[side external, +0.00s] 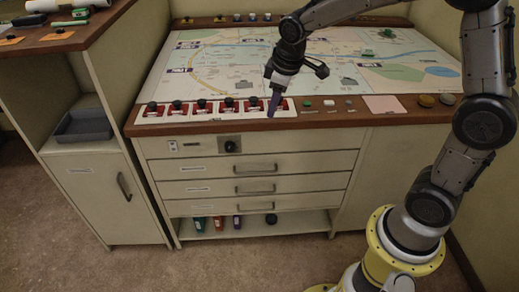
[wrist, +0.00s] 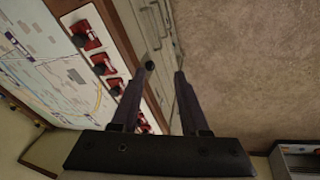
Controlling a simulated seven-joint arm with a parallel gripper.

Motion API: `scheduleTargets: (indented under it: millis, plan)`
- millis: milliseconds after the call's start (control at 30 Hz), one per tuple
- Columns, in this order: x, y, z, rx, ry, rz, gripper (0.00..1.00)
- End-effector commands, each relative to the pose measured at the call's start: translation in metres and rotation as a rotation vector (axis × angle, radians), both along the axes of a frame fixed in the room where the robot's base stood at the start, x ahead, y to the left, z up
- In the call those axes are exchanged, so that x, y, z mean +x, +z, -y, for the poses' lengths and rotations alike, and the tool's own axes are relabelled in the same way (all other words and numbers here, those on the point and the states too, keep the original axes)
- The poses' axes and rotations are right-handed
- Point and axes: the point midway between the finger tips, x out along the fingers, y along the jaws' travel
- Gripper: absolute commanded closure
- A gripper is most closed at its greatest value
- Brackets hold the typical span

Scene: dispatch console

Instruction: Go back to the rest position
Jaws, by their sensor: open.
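My gripper (side external: 273,104) hangs from my arm over the front edge of the dispatch console (side external: 215,128), near the right end of a row of red switches. In the side external view its fingers point down and look narrow, seen edge-on. In the wrist view my gripper (wrist: 164,78) has its two fingers apart with nothing between them. Past the fingertips show the console's front edge, drawers and the floor. In the side external view I cannot tell whether the fingertips touch the switch panel.
Several red switches with black knobs (side external: 202,106) line the console front beside my gripper. A map board (side external: 300,62) lies behind. Buttons and a pale pad (side external: 384,104) sit to the right. A side cabinet with a grey tray (side external: 84,126) stands left. Open floor (side external: 100,270) is in front.

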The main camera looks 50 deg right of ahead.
Motion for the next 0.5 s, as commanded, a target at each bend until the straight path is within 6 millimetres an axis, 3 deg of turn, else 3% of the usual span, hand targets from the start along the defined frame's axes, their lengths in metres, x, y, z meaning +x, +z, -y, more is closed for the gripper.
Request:
scheduleTargets:
  millis: [33,200,333,500]
  plan:
    - [-0.021,0.02,-0.003,0.016,-0.03,0.029,0.55]
    - [-0.093,0.06,-0.014,0.082,-0.143,0.098,0.55]
    - [-0.15,0.074,-0.021,0.138,-0.225,0.147,0.55]
    - [-0.21,0.073,-0.028,0.205,-0.309,0.193,0.55]
